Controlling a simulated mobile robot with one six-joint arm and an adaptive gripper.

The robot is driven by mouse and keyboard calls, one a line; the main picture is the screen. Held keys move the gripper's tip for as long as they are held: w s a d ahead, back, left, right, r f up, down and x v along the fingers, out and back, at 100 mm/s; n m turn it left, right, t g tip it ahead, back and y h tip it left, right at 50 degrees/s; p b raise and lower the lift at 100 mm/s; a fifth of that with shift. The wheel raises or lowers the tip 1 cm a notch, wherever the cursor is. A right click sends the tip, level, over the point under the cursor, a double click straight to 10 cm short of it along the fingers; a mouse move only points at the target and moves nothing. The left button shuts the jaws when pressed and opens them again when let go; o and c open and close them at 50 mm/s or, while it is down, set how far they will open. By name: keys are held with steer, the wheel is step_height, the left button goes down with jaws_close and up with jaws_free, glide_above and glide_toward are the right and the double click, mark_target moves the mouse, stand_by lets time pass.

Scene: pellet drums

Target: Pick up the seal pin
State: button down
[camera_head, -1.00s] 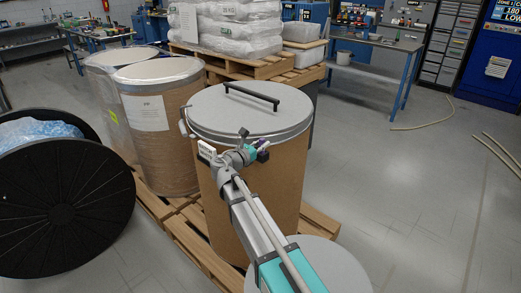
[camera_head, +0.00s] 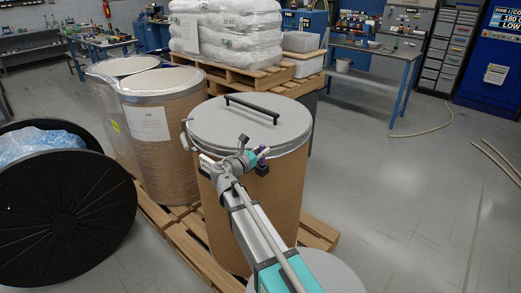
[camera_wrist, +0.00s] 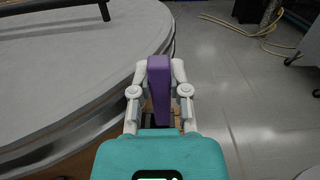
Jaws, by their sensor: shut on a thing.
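A purple upright block, which I take to be the seal pin (camera_wrist: 159,95), stands between the two pale fingers of my gripper (camera_wrist: 159,75) in the wrist view. The fingers touch it on both sides, and its lower end is hidden. In the head view my gripper (camera_head: 261,155) is small, at the near right rim of the closed drum (camera_head: 270,205), with a bit of purple at its tip. The drum has a grey lid (camera_head: 225,123) with a black bar handle (camera_head: 252,107). The lid's rim lies left of the gripper in the wrist view.
Two wrapped drums (camera_head: 160,135) stand behind on the left, sharing a wooden pallet (camera_head: 190,250). White sacks (camera_head: 235,35) are stacked behind. The floor (camera_head: 400,190) on the right is open, with hoses lying on it.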

steer(key=s+d+r+p, duration=0.1)
steer(key=s+r+p, duration=0.7)
steer(key=s, duration=0.5)
steer(key=shift+d+r, duration=0.4)
steer(key=shift+r, duration=0.1)
steer(key=shift+s+a, duration=0.15)
